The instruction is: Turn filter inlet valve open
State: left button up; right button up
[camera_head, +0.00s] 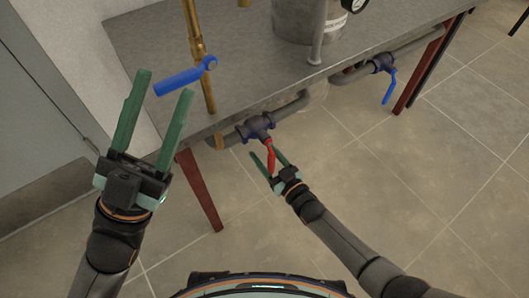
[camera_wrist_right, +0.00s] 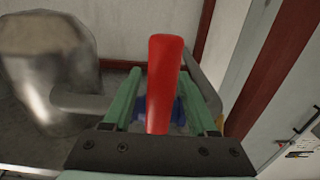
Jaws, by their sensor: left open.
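A valve with a blue body (camera_head: 256,127) and a red lever handle (camera_head: 270,158) sits on the grey pipe along the front edge of the metal table. No label shows which valve is the filter inlet. My right gripper (camera_head: 265,152) is open, with its green fingers on either side of the red handle. In the right wrist view the red handle (camera_wrist_right: 164,85) stands between the spread fingers (camera_wrist_right: 160,108), with gaps on both sides. My left gripper (camera_head: 165,82) is open and empty at the left, its fingers pointing up near a blue lever handle (camera_head: 179,81).
The blue handle is on a brass vertical pipe (camera_head: 196,45). Another valve with a blue handle (camera_head: 389,88) hangs at the right. A metal vessel (camera_head: 296,18) stands on the table (camera_head: 150,45). A red-brown table leg (camera_head: 199,190) is between my arms. The floor in front is clear.

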grip_shut()
dwell(1.2)
